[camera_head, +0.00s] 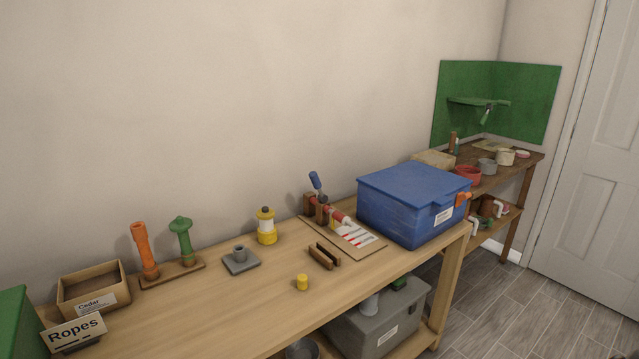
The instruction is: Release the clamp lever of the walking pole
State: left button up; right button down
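A short red pole-like piece (334,213) lies in a brown wooden holder at the back of the table, left of the blue box. A blue lever or handle (315,180) stands up and tilted at its left end; I take this to be the walking pole with its clamp lever. They sit on a thin board (375,248) that carries a red and white striped panel (352,233). The lever's joint is too small to make out. Neither of my grippers is in view.
The wooden table (225,305) has free room along its front. A blue lidded box (410,200) stands right of the board. A cardboard tray (95,287) is at left.

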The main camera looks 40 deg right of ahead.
aim_at(314, 181)
jog(key=i+l+z, duration=0.2)
jog(key=i+l, duration=0.5)
